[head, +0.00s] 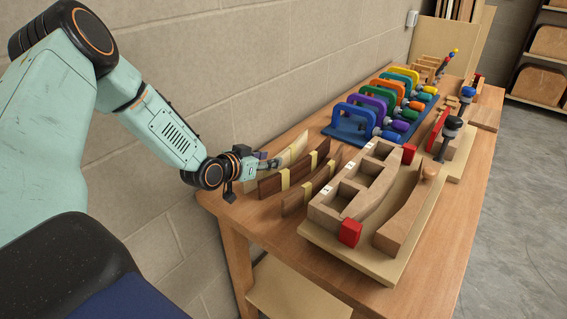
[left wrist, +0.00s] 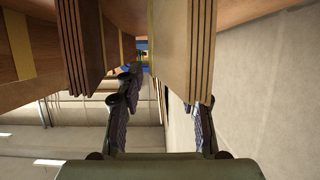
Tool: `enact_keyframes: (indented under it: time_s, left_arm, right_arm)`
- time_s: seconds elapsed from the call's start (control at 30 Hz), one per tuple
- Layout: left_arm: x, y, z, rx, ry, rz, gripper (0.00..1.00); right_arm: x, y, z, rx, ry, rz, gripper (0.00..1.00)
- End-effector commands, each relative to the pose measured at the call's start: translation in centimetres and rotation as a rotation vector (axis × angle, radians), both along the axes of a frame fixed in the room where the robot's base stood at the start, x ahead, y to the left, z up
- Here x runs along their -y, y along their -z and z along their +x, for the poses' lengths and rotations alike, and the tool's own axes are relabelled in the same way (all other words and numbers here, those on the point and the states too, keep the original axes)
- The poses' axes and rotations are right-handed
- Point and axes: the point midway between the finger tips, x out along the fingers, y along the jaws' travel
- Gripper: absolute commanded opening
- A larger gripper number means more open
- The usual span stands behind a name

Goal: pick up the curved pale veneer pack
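The curved pale veneer pack (head: 292,152) stands on edge on the wooden bench near the wall, behind two dark brown packs. My left gripper (head: 265,162) is at its near end. In the left wrist view the layered end of the pale pack (left wrist: 184,50) lies between the spread fingers of the left gripper (left wrist: 165,105), nearer the right finger. A gap shows between the left finger and the pack. The fingertips are partly hidden, so contact cannot be told. My right gripper is not in view.
A dark brown pack with a yellow band (head: 283,180) stands close beside the pale pack; another dark pack (head: 308,186) is in front of it. A wooden form (head: 355,190) with red blocks lies to the right. Colored clamps (head: 372,112) stand farther back. The block wall is close behind.

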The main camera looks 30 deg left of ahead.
Motion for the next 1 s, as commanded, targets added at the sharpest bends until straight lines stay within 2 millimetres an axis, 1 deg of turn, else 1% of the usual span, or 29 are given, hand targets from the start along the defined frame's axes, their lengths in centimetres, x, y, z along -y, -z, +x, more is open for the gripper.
enact_keyframes:
  time_s: [0.1,0.33,0.47,0.67,1.0]
  left_arm:
    - [0.4,0.8,1.4,0.0,0.006,0.006,0.38]
    - [0.6,1.7,4.0,0.0,0.002,0.003,0.38]
    - [0.7,1.8,4.5,0.0,0.001,0.001,0.38]
    - [0.6,1.7,4.5,0.001,0.001,0.0,0.37]
    - [0.6,1.7,4.5,0.001,0.001,0.0,0.08]
  right_arm:
    - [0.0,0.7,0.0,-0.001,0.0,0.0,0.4]
    - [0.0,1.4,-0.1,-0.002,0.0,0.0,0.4]
    - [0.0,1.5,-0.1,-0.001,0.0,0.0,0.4]
    - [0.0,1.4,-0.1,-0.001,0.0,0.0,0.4]
    - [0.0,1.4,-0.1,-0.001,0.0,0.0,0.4]
